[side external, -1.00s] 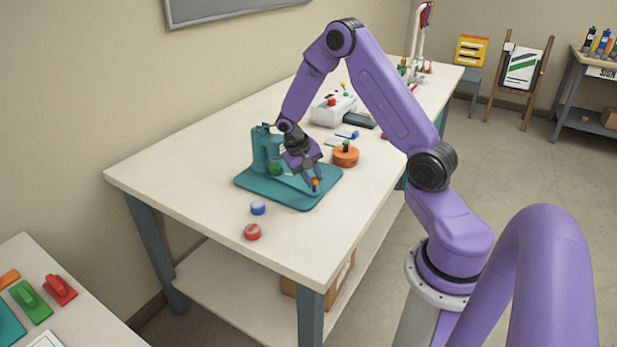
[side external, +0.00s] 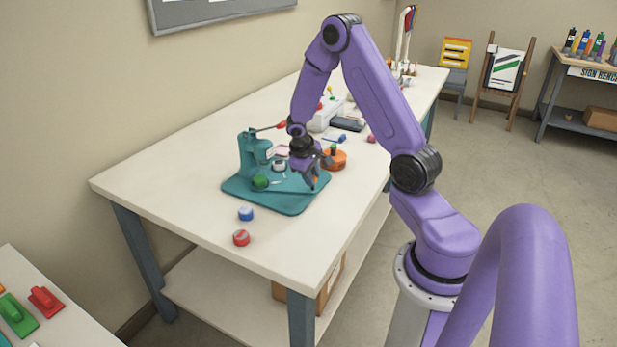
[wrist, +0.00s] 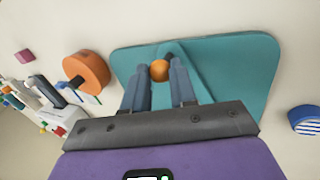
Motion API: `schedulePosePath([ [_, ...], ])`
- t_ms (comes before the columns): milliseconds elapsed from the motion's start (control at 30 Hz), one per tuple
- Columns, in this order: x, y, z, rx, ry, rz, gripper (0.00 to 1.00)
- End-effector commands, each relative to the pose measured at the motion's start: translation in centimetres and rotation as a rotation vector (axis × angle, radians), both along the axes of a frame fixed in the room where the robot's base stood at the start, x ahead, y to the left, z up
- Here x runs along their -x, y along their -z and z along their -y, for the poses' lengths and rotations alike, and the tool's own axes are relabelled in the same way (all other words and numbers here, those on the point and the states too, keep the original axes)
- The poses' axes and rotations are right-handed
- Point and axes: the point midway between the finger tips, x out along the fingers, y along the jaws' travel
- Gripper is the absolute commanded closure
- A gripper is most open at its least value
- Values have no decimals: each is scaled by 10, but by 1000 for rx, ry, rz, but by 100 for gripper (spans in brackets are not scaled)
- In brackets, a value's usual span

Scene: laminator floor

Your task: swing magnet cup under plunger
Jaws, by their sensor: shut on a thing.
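The teal press (side external: 250,158) stands on its teal base (side external: 290,204), with a red-tipped lever (side external: 281,125). A green cup (side external: 261,181) sits at the front left of the base, and a pale cup (side external: 279,165) sits behind it, right of the column. I cannot tell whether either is directly under the plunger. My gripper (side external: 316,183) is over the base's right side, shut on the orange knob (side external: 314,181) of the swing arm. In the wrist view the orange knob (wrist: 160,70) shows between the fingertips; the cups are out of sight there.
An orange round block (side external: 334,160) stands close behind my gripper. A white box and a dark tray (side external: 348,124) lie farther back.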

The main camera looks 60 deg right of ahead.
Motion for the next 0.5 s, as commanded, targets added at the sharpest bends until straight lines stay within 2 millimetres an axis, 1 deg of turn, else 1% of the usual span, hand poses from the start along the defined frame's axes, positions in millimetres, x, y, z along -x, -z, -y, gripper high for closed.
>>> schedulePosePath([
  [500, -2, -1, 24, 1, -259, 5, 100],
])
